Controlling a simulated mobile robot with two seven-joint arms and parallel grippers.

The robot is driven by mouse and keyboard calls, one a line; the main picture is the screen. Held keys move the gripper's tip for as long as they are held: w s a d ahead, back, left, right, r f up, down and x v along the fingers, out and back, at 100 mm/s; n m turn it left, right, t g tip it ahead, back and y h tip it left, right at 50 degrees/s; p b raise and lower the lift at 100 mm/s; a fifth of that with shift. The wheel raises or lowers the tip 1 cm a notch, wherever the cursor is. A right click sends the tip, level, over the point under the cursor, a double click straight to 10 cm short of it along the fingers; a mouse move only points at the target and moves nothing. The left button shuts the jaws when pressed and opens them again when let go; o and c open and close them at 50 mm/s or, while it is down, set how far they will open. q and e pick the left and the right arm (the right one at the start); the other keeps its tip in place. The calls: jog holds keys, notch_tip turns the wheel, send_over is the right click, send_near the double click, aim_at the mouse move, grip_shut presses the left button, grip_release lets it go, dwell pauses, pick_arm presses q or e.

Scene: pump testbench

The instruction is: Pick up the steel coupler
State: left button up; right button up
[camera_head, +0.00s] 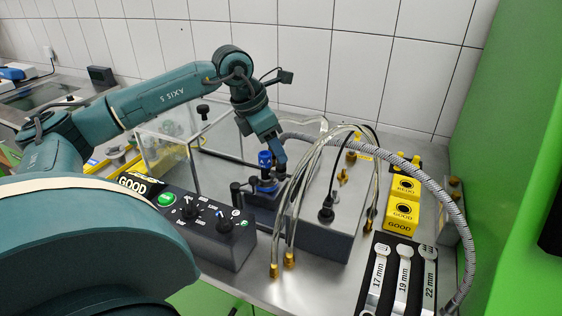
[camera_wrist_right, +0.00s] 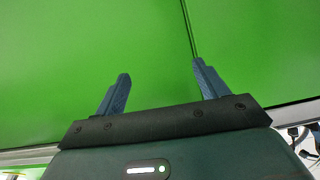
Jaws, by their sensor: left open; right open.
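My left gripper (camera_head: 274,159) is open in the head view. Its blue fingers point down at a small dark device (camera_head: 266,187) with a blue top, behind the control box. Whether the fingers touch anything there is too small to tell. I cannot single out the steel coupler with certainty; it may be hidden at the left fingers. Brass-ended clear hoses (camera_head: 290,225) hang in front of the grey box. My right gripper (camera_wrist_right: 160,68) is open and empty in the right wrist view, facing a plain green surface.
A black control box (camera_head: 205,230) stands front left of the left gripper. A grey box (camera_head: 325,232) with a black cable stands to its right. A braided hose (camera_head: 440,200) arches right. Yellow GOOD and REDO blocks (camera_head: 401,218) and a wrench tray (camera_head: 386,285) lie at the right.

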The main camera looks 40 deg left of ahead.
pick_arm(q)
jog(key=p+x, duration=0.1)
jog(key=x, duration=0.4)
jog(key=shift+w+d+f, duration=0.1)
jog(key=shift+w+f, duration=0.05)
jog(key=shift+f, duration=0.15)
grip_shut()
